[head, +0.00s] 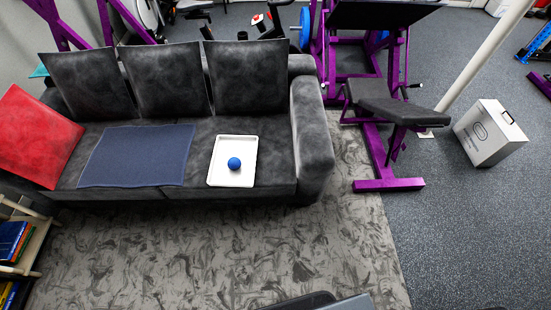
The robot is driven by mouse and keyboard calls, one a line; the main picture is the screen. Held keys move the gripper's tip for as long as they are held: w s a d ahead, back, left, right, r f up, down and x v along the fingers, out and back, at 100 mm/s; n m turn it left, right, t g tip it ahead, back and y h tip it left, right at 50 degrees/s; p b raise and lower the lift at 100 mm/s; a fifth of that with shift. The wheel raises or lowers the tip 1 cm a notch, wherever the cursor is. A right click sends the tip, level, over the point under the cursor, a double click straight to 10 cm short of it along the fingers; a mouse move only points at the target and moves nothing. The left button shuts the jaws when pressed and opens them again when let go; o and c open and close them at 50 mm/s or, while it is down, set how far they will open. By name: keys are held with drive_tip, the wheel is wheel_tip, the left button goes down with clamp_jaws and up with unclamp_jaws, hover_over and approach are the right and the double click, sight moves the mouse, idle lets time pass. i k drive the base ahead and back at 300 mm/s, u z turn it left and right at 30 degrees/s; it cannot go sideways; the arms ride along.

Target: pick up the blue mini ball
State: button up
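The blue mini ball (234,163) lies in a shallow white tray (219,180), a little below the tray's middle. The tray rests on the right part of the seat of a dark grey sofa (240,197). My gripper cannot be made out in the head view. Only dark and grey parts, likely my own, show at the bottom edge. Nothing touches the ball except the tray.
A blue-grey cloth (137,156) lies on the seat left of the tray. A red cushion (37,138) leans at the sofa's left end. A purple bench (388,184) and white box (489,133) stand right. The patterned rug (215,250) before the sofa is clear.

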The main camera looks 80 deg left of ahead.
sight(233, 164)
drive_tip(key=u, duration=3.3)
drive_tip(key=i, duration=0.35)
drive_tip(key=u, duration=0.65)
drive_tip(key=i, duration=1.3)
drive_tip(key=u, duration=0.45)
